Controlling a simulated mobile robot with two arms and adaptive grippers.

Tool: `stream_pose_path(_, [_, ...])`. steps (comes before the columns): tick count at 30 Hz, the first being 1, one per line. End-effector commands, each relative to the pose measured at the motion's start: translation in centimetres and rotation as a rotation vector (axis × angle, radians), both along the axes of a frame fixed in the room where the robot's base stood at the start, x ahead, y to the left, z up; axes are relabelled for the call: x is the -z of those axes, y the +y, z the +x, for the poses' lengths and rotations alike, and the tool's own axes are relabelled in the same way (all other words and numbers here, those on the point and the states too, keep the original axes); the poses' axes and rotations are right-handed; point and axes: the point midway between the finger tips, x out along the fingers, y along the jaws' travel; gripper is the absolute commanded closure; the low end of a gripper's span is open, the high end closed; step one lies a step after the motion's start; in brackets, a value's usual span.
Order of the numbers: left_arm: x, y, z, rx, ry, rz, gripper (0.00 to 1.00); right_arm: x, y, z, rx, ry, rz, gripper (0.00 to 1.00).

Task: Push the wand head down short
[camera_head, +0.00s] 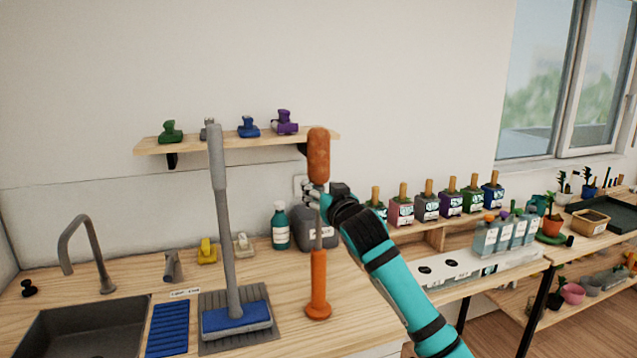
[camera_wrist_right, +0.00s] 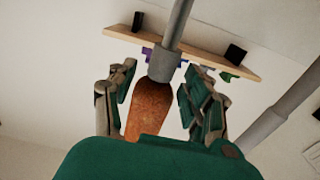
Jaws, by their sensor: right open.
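The wand stands upright on the counter, with a fuzzy orange-brown head (camera_head: 318,155) at the top, a thin grey shaft (camera_head: 317,238) and an orange handle (camera_head: 318,285) at its base. My right gripper (camera_head: 318,197) is at the lower end of the head, and its arm comes in from the right. In the right wrist view the fingers of the right gripper (camera_wrist_right: 155,88) are spread on either side of the head (camera_wrist_right: 150,108) and grey collar (camera_wrist_right: 162,64), with gaps visible. The gripper partly hides the upper shaft. My left gripper is out of view.
A grey-handled mop (camera_head: 228,245) with a blue pad stands left of the wand. A sink (camera_head: 75,335) is at the left. A wall shelf (camera_head: 240,143) holds small coloured items.

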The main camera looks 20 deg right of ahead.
Motion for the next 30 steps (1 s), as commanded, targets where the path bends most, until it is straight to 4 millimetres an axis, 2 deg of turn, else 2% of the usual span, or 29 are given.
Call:
stream_pose_path(6, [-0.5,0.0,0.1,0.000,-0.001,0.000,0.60,-0.1,0.1,1.8,0.000,0.000,0.000,0.49])
stream_pose_path(17, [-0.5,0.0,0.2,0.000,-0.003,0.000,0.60,0.1,0.1,2.2,0.000,0.000,0.000,0.49])
stream_pose_path(28, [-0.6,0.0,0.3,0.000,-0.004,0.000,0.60,0.0,0.1,2.1,0.000,0.000,0.000,0.98])
stream_pose_path(30, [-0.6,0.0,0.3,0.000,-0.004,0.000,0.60,0.0,0.1,2.1,0.000,0.000,0.000,1.00])
